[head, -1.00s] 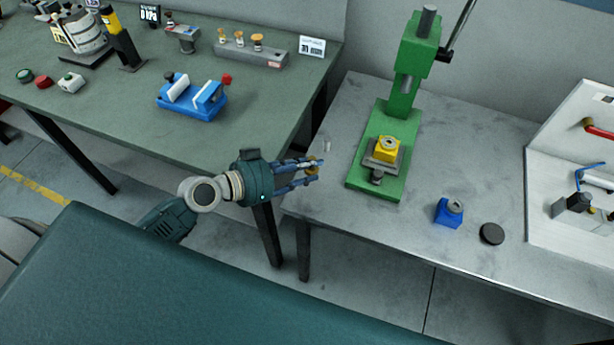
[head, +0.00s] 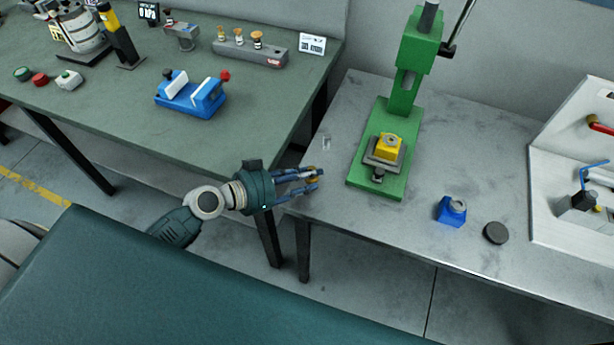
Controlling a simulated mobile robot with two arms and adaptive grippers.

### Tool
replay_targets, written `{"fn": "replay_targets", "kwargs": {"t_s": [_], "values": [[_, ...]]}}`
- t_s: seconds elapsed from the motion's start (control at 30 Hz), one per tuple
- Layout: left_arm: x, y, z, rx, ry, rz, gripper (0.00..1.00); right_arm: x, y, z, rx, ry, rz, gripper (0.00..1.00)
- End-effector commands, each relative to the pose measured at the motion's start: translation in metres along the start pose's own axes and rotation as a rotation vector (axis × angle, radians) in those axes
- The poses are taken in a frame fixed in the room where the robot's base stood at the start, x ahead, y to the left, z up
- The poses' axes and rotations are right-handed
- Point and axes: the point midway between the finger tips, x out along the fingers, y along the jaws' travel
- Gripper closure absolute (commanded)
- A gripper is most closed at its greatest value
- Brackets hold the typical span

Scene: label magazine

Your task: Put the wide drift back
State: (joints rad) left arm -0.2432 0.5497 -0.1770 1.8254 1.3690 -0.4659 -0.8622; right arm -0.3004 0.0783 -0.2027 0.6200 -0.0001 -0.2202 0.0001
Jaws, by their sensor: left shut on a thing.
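My left gripper (head: 318,179) reaches in from the left, over the gap at the near-left corner of the grey table. It is shut on a small dark and brass-coloured thing, mostly hidden by the fingers; I cannot tell its width. A grey rack (head: 272,55) with a label stands at the back of the green bench. Several brass-topped drifts (head: 257,40) stand in its left and middle part, while its right part looks bare. A small white sign (head: 312,44) stands beside it. My right gripper is not in view.
A green press (head: 401,105) with a yellow block (head: 389,148) on its base stands right of my gripper. A blue block (head: 451,212) and a dark disc (head: 496,233) lie farther right. A blue vise (head: 191,98) sits on the green bench (head: 130,120).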

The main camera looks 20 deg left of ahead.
Motion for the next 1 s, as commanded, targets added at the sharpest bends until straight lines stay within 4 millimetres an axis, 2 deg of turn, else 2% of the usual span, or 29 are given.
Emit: {"fn": "replay_targets", "kwargs": {"t_s": [0.2, 0.23, 0.3, 0.67, 0.87, 0.9, 1.0], "values": [[0.001, 0.000, 0.002, 0.001, 0.000, 0.000, 1.00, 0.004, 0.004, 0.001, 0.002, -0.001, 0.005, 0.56], [0.001, 0.000, 0.003, 0.001, -0.001, 0.000, 0.66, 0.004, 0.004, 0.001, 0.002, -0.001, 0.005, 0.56], [0.001, 0.000, 0.003, 0.001, -0.002, 0.000, 0.52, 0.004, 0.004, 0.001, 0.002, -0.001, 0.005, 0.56], [0.000, 0.000, 0.002, 0.001, -0.003, 0.000, 0.51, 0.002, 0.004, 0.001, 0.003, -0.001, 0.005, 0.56], [-0.007, 0.002, -0.016, 0.000, -0.002, 0.000, 0.51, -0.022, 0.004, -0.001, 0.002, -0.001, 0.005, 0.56], [-0.015, 0.000, -0.003, 0.003, -0.007, -0.002, 0.51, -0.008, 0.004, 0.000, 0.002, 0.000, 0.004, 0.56], [-0.038, 0.002, -0.002, 0.006, -0.007, 0.002, 0.51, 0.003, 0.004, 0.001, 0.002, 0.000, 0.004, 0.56]]}}
